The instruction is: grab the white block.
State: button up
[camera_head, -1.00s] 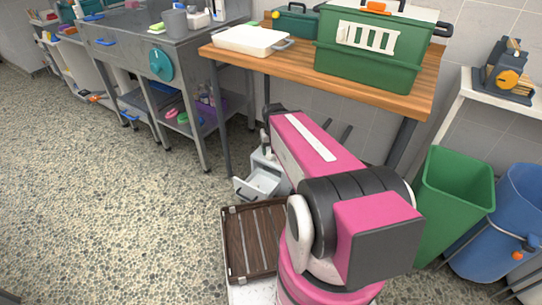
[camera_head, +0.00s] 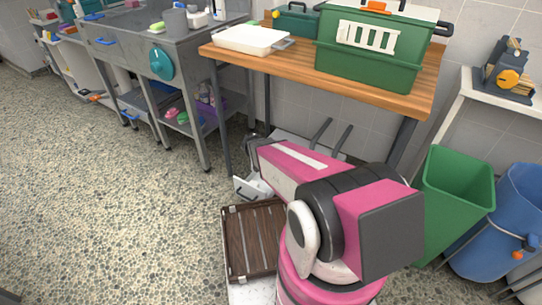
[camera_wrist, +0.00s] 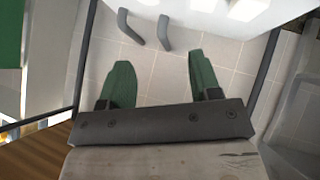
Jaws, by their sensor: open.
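I cannot pick out a white block with certainty in either view. In the wrist view a bright white patch (camera_wrist: 245,9) is cut by the top edge, on a pale surface; I cannot tell if it is the block. My gripper (camera_wrist: 160,75) shows there with two green fingers set wide apart. Nothing is between them but tiled background. In the head view my pink arm hides most of the gripper. A white, open-topped piece (camera_head: 250,188) shows low beside the arm's far end.
Two grey bars (camera_head: 320,133) rise behind my arm. A wooden table (camera_head: 300,68) carries a white tray (camera_head: 252,40) and a green box (camera_head: 368,68). A brown slatted crate (camera_head: 252,240) lies near my base. Green (camera_head: 455,185) and blue (camera_head: 505,220) bins stand right. Floor at left is clear.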

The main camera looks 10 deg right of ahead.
jog(key=w+a+f+m+t, duration=0.2)
jog(key=w+a+f+t, duration=0.45)
jog(key=f, duration=0.35)
jog(key=shift+g+h, duration=0.35)
jog(key=shift+h, duration=0.05)
jog(key=shift+d+r+x, duration=0.1)
jog(key=shift+r+x, duration=0.1)
jog(key=shift+x, duration=1.7)
jog(key=shift+d+r+x, duration=0.1)
jog(key=shift+r+x, duration=0.15)
jog(key=shift+x, duration=1.7)
jog(key=shift+d+r+x, duration=0.1)
jog(key=shift+r+x, duration=0.1)
jog(key=shift+x, duration=1.7)
jog(key=shift+w+a, duration=0.1)
jog(key=shift+w, duration=0.05)
jog(key=shift+c, duration=0.3)
jog(key=c, duration=0.7)
